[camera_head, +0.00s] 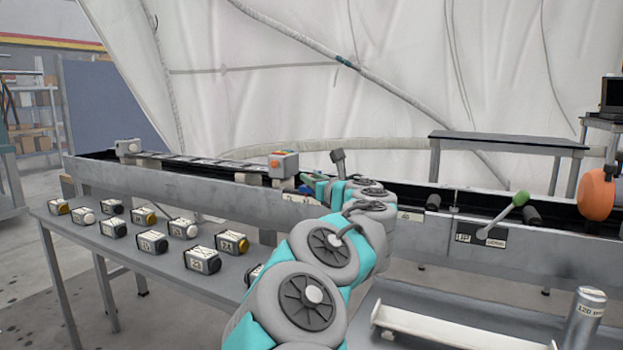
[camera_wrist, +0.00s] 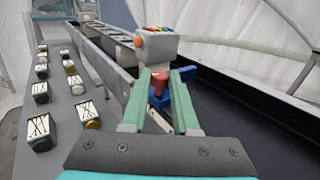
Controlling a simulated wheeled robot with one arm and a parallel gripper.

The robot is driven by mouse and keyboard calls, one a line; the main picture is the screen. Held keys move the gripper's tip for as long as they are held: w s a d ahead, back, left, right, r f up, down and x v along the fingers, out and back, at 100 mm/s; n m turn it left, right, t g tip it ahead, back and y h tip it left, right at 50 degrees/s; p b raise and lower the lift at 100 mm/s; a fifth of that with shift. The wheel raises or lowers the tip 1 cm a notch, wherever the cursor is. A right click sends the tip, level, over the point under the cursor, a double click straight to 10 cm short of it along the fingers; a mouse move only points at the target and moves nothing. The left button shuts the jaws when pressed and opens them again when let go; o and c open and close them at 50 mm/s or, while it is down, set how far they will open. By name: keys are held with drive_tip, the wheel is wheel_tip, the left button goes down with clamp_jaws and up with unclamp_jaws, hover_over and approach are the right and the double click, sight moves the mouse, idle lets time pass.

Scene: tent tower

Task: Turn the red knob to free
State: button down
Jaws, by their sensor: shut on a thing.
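The red knob (camera_wrist: 158,83) stands between the two green fingers of my gripper (camera_wrist: 164,76) in the wrist view. A blue part (camera_wrist: 163,103) shows right below and beside it. My gripper is shut on the knob at the edge of the long trough. In the head view my arm covers the knob, and only the area around my gripper (camera_head: 312,186) shows at the trough's front wall. I cannot read any marking for the knob's position.
A grey box with an orange button (camera_head: 283,164) stands on the trough just beyond my gripper; it also shows in the wrist view (camera_wrist: 156,45). A bench (camera_head: 120,260) with several numbered blocks lies at left.

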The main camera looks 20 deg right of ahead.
drive_tip(key=shift+d+n+y, duration=0.1)
drive_tip(key=shift+n+y, duration=0.3)
drive_tip(key=shift+y, duration=0.4)
drive_tip(key=shift+f, duration=0.1)
drive_tip(key=c, duration=0.7)
unclamp_jaws()
drive_tip(key=shift+s+d+b, duration=0.15)
drive_tip(key=shift+s+b, duration=0.1)
drive_tip(key=shift+s, duration=1.7)
drive_tip(key=shift+s+d+b, duration=0.15)
drive_tip(key=shift+s+b, duration=0.05)
drive_tip(key=shift+s, duration=1.75)
